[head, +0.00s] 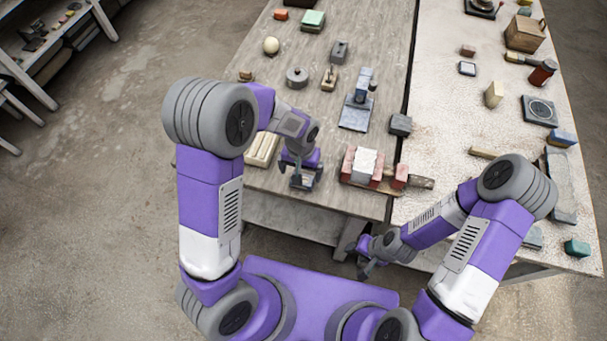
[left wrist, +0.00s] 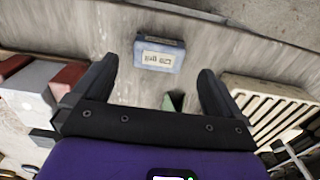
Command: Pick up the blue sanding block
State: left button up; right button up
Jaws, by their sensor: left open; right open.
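A small blue block with a pale printed label (left wrist: 160,54) lies on the grey table top in the left wrist view, near the table's edge. I take it for the sanding block. My left gripper (left wrist: 156,76) is open and points at it, with the block showing between the fingertips and nothing gripped. In the head view my left gripper (head: 303,182) hangs near the table's front edge, and I cannot make out this block there. My right gripper (head: 366,262) is open and empty, low in front of the tables.
A cream ridged block (head: 262,149) and a red-and-white block group (head: 363,166) stand on either side of my left gripper. A small green piece (left wrist: 174,102) shows between its fingers. Another blue block (head: 561,138) lies on the right table. Several tools stand farther back.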

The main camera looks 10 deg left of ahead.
pick_arm(q)
jog(key=f, duration=0.6)
jog(key=shift+s+d+b, duration=0.1)
jog(key=shift+s+b, duration=0.1)
jog(key=shift+b, duration=0.1)
jog(key=c, duration=1)
notch_tip(320, 180, up, 10)
jog(key=shift+p, duration=0.65)
jog(key=o, duration=0.5)
jog(key=shift+c, duration=0.2)
jog(key=c, duration=0.5)
